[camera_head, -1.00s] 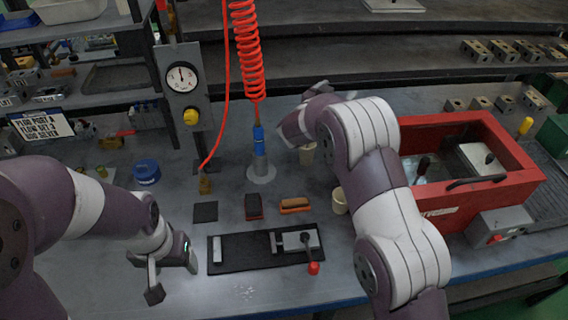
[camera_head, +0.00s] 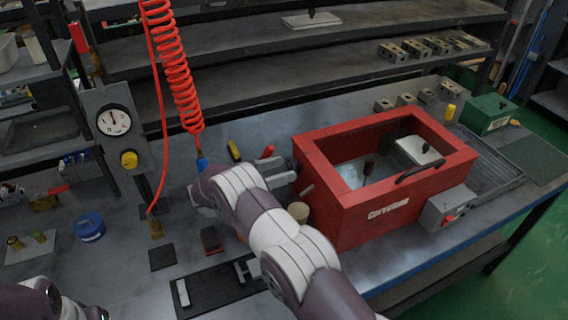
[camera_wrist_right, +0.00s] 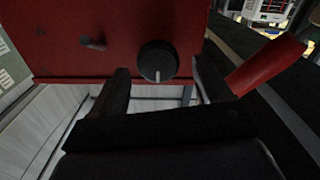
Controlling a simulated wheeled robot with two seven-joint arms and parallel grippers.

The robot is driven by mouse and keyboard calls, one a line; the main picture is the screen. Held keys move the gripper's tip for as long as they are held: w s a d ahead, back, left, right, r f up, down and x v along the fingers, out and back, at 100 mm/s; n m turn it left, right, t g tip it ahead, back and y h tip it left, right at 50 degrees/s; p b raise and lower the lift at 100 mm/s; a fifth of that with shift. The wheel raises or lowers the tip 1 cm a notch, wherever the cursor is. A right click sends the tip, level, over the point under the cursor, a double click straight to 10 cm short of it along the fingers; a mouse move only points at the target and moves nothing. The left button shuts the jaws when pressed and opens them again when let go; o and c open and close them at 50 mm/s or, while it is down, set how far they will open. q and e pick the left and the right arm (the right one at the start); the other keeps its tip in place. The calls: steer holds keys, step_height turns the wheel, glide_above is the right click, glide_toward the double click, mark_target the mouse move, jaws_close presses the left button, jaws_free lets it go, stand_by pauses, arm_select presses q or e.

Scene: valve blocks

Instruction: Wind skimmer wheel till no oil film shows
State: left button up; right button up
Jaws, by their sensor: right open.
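The red tank (camera_head: 375,215) stands right of centre, open on top. Inside is a pale, shiny surface (camera_head: 352,175); I cannot tell whether an oil film lies on it. In the right wrist view a round black knob (camera_wrist_right: 157,61) with a white mark sits on the tank's red wall (camera_wrist_right: 60,35); it may be the skimmer wheel. My right gripper (camera_head: 287,172) is at the tank's left side, pointing at it. Its open fingers lie either side of the knob in the wrist view; contact cannot be told. The head view does not show the knob. My left gripper is out of view.
A small peg (camera_wrist_right: 93,43) sticks out of the wall left of the knob. A beige cup (camera_head: 299,211) stands close below my right gripper. A grey switch box (camera_head: 447,208) is on the tank's front. A red coiled hose (camera_head: 178,75) hangs left of my right arm.

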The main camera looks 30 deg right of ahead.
steer(key=shift+d+r, duration=0.1)
steer(key=shift+d, duration=0.45)
steer(key=shift+s+d, duration=0.2)
steer(key=shift+d, duration=0.1)
steer(key=shift+w, duration=0.1)
steer(key=c, duration=1)
